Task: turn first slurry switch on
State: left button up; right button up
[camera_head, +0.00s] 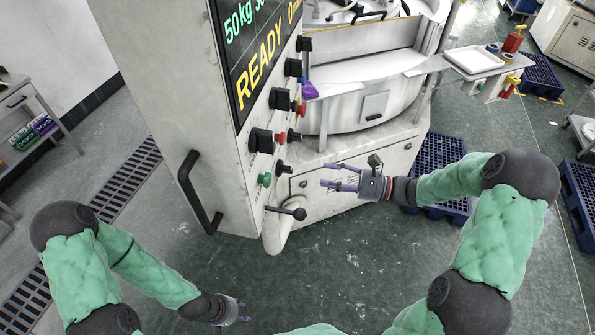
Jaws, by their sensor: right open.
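The machine's control panel (240,120) faces right and carries a column of black rotary switches: a top one (304,44), one below it (293,67), a third (279,98) and a larger lower one (260,140). Their labels are too small to read, so I cannot tell which is the first slurry switch or how it is set. My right gripper (342,177) is open and empty, right of the lower panel and apart from it, fingers pointing left. My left gripper (238,311) is low at the bottom centre, away from the panel; its finger gap is unclear.
Red buttons (280,138) and a green button (264,180) sit close to the switches. A black-knobbed lever (299,214) sticks out below. A display (262,50) reads READY. The round lapping machine (365,95) stands behind; blue pallets (437,165) lie right.

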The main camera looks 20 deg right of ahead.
aim_at(284, 169)
jog(key=x, duration=1)
jog(key=shift+a, duration=0.25)
jog(key=shift+f, duration=0.15)
grip_shut()
